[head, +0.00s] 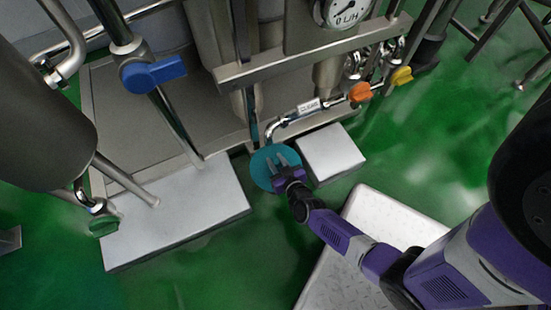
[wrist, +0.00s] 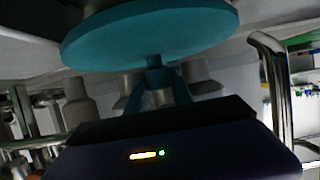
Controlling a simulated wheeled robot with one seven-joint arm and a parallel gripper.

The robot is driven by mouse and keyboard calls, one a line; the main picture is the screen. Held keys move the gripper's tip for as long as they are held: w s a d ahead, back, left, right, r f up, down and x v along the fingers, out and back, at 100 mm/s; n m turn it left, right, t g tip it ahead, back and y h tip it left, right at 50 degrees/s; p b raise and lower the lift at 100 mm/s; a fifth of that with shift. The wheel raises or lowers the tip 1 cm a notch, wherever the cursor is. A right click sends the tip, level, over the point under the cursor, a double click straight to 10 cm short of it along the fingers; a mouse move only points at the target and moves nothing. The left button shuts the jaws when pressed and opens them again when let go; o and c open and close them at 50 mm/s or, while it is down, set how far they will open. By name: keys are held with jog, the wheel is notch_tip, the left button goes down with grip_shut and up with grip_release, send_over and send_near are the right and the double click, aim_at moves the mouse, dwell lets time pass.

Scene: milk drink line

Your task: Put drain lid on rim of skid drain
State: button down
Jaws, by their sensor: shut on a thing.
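The drain lid (head: 262,178) is a round teal disc in the middle of the head view, just left of a small pale block. My gripper (head: 279,162) overlaps the disc there. In the wrist view the lid (wrist: 150,38) fills the top as a thick, slightly tilted disc, with a short teal stem (wrist: 154,66) on the side facing me. My gripper (wrist: 156,92) is shut on this stem. I cannot make out the skid drain or its rim; the lid and gripper may cover it. I cannot tell whether the lid touches anything beneath.
A chrome elbow pipe (head: 271,130) comes down close to the lid's far edge. The small pale block (head: 331,153) is at the right, a larger pale plinth (head: 180,215) at the left. Valves with blue (head: 152,73) and orange (head: 360,92) handles stand behind.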

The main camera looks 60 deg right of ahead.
jog(key=shift+f, duration=0.1)
jog(key=c, duration=1.1)
grip_release()
